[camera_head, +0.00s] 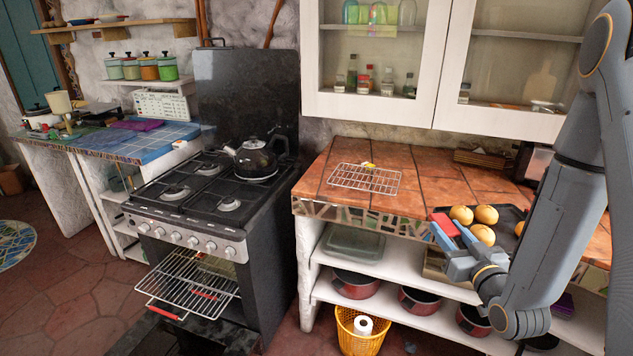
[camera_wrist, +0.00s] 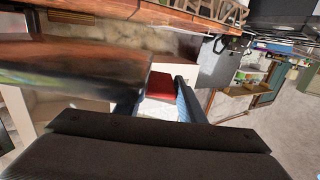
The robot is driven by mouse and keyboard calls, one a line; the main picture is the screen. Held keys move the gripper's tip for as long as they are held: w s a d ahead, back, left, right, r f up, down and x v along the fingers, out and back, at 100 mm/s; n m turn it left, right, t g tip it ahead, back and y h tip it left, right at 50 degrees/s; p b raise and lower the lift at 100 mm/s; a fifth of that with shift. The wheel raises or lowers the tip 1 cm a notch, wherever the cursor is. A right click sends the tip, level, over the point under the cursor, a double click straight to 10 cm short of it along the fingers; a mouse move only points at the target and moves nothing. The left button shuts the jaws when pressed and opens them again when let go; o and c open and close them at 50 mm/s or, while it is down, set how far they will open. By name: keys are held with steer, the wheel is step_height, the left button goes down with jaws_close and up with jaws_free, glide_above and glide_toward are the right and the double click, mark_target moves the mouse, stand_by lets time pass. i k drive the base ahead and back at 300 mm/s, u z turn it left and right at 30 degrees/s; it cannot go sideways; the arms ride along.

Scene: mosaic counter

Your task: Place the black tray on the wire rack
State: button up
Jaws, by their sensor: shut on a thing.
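The black tray (camera_head: 506,236) is at the right of the head view, by the counter's front edge, with several round golden buns (camera_head: 486,214) on it. My gripper (camera_head: 455,233) is shut on a red grip (camera_head: 446,225) at the tray's left end. In the wrist view the red grip (camera_wrist: 161,86) sits between the fingers, and a dark surface at the left, likely the tray (camera_wrist: 70,75), looms close. I cannot tell whether the tray touches the counter. A small wire rack (camera_head: 362,179) lies flat on the tiled counter, left of the tray. A small yellow item is at its back edge.
The tiled counter (camera_head: 410,165) has bare room between rack and tray. White cabinets (camera_head: 385,110) hang above it. The stove (camera_head: 200,200) stands left with a black kettle (camera_head: 256,157); its open oven holds another wire rack (camera_head: 190,280). Red pots stand on shelves below the counter.

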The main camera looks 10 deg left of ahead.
mark_target(365, 177)
steer(key=u, duration=1.4)
steer(key=i, duration=1)
